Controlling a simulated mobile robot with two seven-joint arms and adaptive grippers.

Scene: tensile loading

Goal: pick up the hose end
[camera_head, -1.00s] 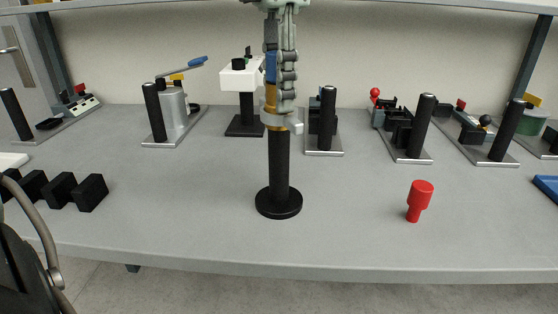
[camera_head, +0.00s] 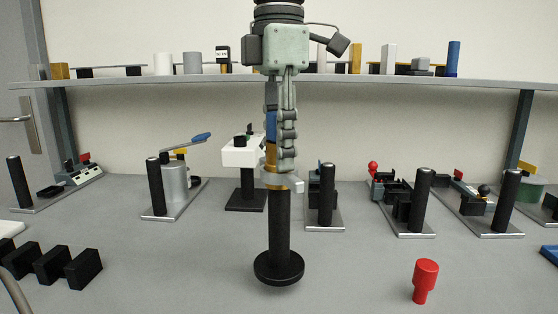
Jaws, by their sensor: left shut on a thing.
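My left gripper (camera_head: 280,172) comes down from above in the middle of the head view. Its jointed grey fingers are shut on an upright slim piece with blue and brass parts, which I take for the hose end (camera_head: 270,155). The fingers hide much of it. Directly below it, in line with it, is a black post (camera_head: 279,226) with a round black base (camera_head: 279,268). A pale collar lies between the brass part and the post. The base seems slightly above the table, with a shadow under it. My right gripper is not in view.
A red stepped peg (camera_head: 425,280) stands at right front. Several black blocks (camera_head: 83,269) are at left. Fixtures with black posts line the back, including a white box on a stand (camera_head: 242,152). A shelf (camera_head: 180,82) spans above. The table between peg and post is clear.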

